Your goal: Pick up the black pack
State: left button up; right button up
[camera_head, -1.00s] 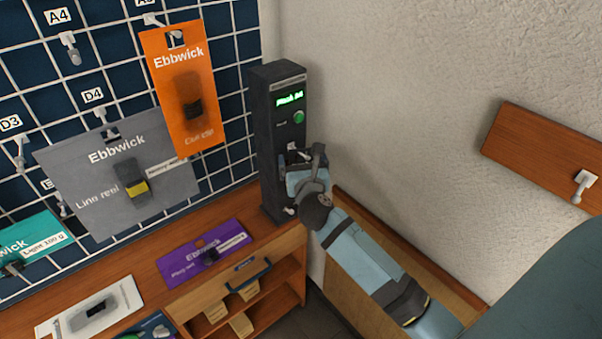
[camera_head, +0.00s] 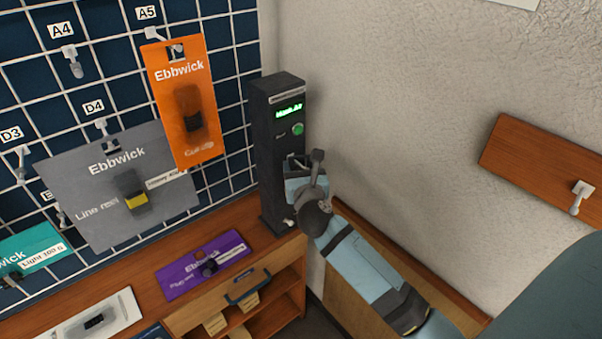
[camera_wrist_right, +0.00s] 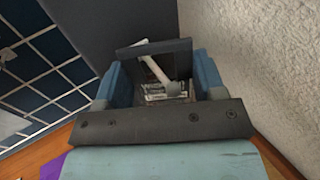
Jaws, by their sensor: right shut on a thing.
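My right gripper (camera_head: 300,168) is at the front of the dark upright unit (camera_head: 265,150), below its green display. In the right wrist view, the gripper's blue fingers (camera_wrist_right: 163,82) are shut on a dark thing (camera_wrist_right: 135,52), apparently the black pack. A pale printed patch shows low between the fingers. A light peg (camera_wrist_right: 152,66) crosses the dark thing; whether the pack hangs on it I cannot tell. In the head view the gripper mostly hides the pack. My left gripper is not in view.
An orange card (camera_head: 190,140) and a grey card (camera_head: 85,205) hang on the wall grid at left. A purple card (camera_head: 180,278) and a white card (camera_head: 120,305) lie on the wooden bench. A wooden board with a hook (camera_head: 525,165) is on the right wall.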

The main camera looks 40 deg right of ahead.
jog(key=s+b, duration=0.1)
jog(key=s, duration=1.7)
jog(key=shift+a+b, duration=0.3)
jog(key=shift+a, duration=0.05)
jog(key=shift+r, duration=0.15)
